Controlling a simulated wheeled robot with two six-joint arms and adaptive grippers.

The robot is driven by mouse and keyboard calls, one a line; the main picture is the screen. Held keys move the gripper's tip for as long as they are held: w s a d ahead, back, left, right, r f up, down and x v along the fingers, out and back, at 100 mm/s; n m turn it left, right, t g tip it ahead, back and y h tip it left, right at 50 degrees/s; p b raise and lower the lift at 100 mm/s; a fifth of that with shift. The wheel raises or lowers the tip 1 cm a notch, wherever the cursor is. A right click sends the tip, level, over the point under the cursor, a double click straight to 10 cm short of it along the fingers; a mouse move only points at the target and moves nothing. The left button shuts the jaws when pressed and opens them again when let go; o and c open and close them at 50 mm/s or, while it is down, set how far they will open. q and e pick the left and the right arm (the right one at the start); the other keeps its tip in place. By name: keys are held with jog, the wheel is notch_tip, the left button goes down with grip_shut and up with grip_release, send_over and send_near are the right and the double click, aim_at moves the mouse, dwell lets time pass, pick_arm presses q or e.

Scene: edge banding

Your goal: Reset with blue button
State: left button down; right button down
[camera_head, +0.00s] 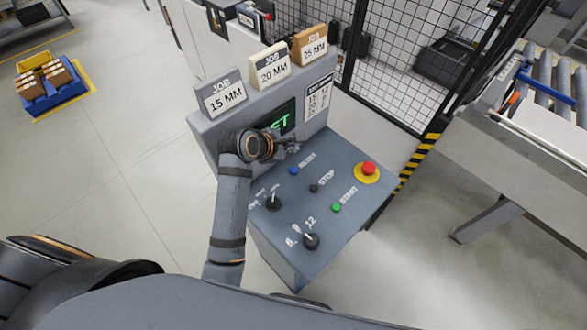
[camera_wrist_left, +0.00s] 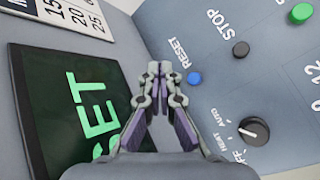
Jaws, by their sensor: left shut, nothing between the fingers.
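The blue button (camera_head: 294,171) sits on the sloped control panel (camera_head: 330,235), beside the printed word RESET. It also shows in the left wrist view (camera_wrist_left: 195,78). My left gripper (camera_head: 298,142) is over the upper part of the panel, close to the display screen (camera_head: 281,118). Its fingers are shut and empty in the left wrist view (camera_wrist_left: 159,68). There the fingertips appear just left of the blue button; I cannot tell the exact gap, but no contact shows. The screen shows green letters, partly hidden by my gripper. My right gripper is not in view.
A black STOP button (camera_head: 314,188), a green START button (camera_head: 336,207) and a red emergency button (camera_head: 368,168) share the panel. Two black selector knobs (camera_head: 311,240) sit near its front. JOB signs (camera_head: 222,95) stand on top. A mesh fence (camera_head: 400,60) stands behind.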

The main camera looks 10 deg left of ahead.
pick_arm(q)
jog(key=shift+w+d+r, duration=0.1)
jog(key=shift+d, duration=0.1)
send_over(292, 172)
notch_tip(292, 172, down, 8)
jog(key=shift+r+b, duration=0.2)
jog(key=shift+b, duration=0.2)
jog(key=shift+f, duration=0.65)
jog(key=shift+f, duration=0.15)
dwell(0.6)
jog(key=shift+f, duration=0.25)
